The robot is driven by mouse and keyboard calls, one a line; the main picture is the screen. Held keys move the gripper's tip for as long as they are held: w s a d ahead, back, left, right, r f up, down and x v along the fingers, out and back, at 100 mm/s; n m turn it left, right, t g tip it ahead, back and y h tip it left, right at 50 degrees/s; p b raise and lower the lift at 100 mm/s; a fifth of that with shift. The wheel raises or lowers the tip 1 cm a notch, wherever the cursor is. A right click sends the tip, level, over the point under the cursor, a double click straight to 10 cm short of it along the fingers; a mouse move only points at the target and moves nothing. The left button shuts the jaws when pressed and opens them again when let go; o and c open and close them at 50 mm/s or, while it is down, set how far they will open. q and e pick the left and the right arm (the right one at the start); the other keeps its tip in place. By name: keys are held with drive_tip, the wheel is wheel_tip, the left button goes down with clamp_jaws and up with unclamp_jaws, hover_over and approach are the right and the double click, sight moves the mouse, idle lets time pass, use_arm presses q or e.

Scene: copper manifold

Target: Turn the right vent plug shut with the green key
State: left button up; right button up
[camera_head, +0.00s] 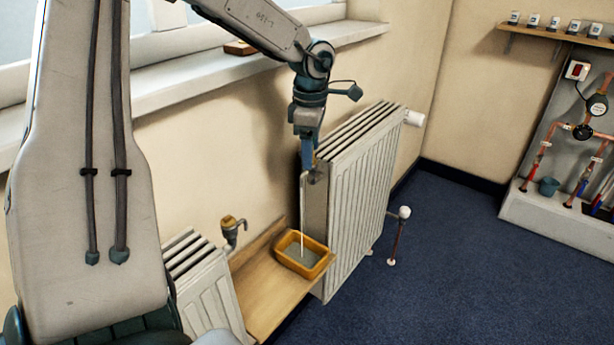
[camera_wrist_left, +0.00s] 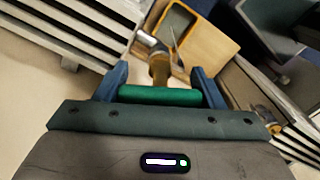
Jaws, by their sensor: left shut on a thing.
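My left gripper (camera_head: 308,168) is at the upper left end of the right radiator (camera_head: 350,200), close to a small fitting there (camera_head: 316,177). In the left wrist view my left gripper (camera_wrist_left: 160,92) is shut on the green key (camera_wrist_left: 160,96), its green bar across between the blue fingers. A brass piece (camera_wrist_left: 160,70) extends ahead of the bar, apparently the key's shaft. A brass fitting (camera_wrist_left: 269,128) shows on the radiator end at the right of that view. I cannot tell whether the key touches a plug. The key is not discernible in the head view. My right gripper is not in view.
A yellow tray (camera_head: 322,266) sits on a wooden shelf (camera_head: 262,290) between the radiators, with a thin pale line above its inside. A brass and grey tap (camera_head: 233,228) and the left radiator (camera_head: 205,285) stand nearby.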

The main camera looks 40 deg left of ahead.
use_arm(q)
drive_tip(key=shift+m, duration=0.6)
drive_tip(key=shift+f+m+p, duration=0.1)
drive_tip(key=shift+m+p, duration=0.2)
drive_tip(key=shift+m, duration=0.3)
drive_tip(key=shift+m, duration=0.3)
drive_tip(key=shift+w+a+r+p, duration=0.1)
drive_tip(key=shift+w+r+p, duration=0.05)
drive_tip(key=shift+r+p, duration=1.15)
drive_tip(key=shift+r, duration=0.75)
